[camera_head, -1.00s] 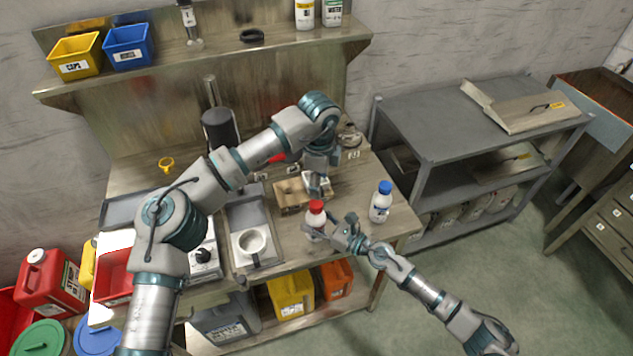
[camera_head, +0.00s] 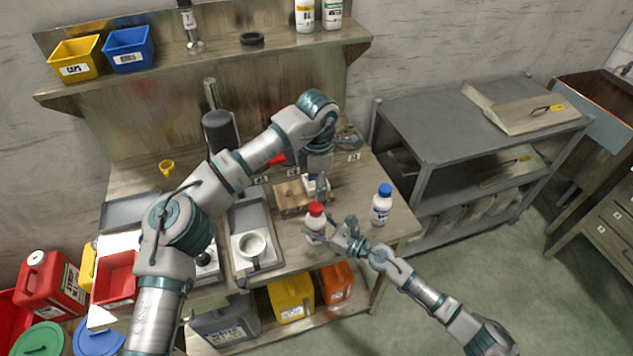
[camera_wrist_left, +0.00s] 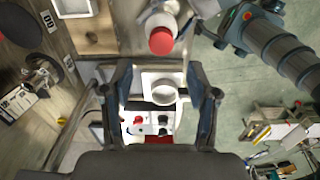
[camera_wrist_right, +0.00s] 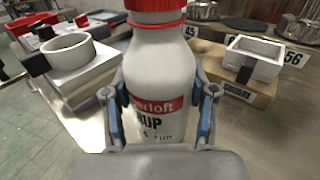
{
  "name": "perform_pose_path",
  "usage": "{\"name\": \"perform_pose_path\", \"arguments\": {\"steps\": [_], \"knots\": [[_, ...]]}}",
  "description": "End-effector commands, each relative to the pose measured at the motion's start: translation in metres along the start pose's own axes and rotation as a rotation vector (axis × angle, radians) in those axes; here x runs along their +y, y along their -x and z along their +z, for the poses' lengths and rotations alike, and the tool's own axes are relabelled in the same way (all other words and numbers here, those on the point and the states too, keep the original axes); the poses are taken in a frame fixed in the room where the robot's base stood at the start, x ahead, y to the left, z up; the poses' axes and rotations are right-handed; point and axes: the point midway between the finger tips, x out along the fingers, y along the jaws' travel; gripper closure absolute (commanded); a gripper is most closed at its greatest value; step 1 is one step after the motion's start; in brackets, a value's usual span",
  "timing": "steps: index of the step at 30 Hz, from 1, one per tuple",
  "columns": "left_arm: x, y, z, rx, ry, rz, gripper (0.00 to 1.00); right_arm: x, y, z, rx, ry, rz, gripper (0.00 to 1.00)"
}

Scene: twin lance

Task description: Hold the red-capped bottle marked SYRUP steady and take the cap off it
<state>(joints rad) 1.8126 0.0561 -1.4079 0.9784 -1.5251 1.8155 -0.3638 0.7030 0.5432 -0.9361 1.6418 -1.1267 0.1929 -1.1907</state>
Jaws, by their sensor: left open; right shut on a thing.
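The white SYRUP bottle with a red cap (camera_head: 316,209) stands upright near the bench's front edge. My right gripper (camera_head: 322,236) is shut around its body from the right. The right wrist view shows the bottle's body (camera_wrist_right: 160,75) between both fingers (camera_wrist_right: 161,110), its red-banded label partly legible and its cap cut off at the top. My left gripper (camera_head: 319,187) is just above and behind the cap, open. In the left wrist view, its fingers (camera_wrist_left: 162,85) are apart with nothing gripped, and the red cap (camera_wrist_left: 161,40) lies beyond the fingertips, not between them.
A blue-capped white bottle (camera_head: 382,204) stands to the right, close to my right gripper. A wooden block with a square white cup (camera_wrist_right: 255,58) is behind the bottle. A white round cup on a device (camera_head: 252,245) stands to the left. Bench edge is close in front.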

Motion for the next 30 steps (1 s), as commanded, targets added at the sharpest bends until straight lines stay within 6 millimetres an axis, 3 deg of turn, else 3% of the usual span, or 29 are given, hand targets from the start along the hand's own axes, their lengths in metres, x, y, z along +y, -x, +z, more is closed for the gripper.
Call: {"name": "perform_pose_path", "arguments": {"steps": [3, 9, 21, 30], "knots": [[0.000, 0.000, 0.000, 0.002, -0.185, -0.004, 0.41, 0.001, 0.000, -0.002, 0.002, -0.002, 0.001, 1.00], [0.000, -0.003, -0.001, 0.003, -0.335, -0.008, 0.41, 0.001, 0.000, -0.002, 0.002, -0.002, 0.001, 1.00], [-0.001, -0.061, -0.002, 0.003, -0.345, -0.010, 0.41, 0.001, 0.000, -0.002, 0.002, -0.002, 0.001, 1.00], [-0.001, -0.080, -0.002, 0.002, -0.344, -0.008, 0.41, 0.001, 0.000, -0.002, 0.002, -0.002, 0.002, 1.00]]}}
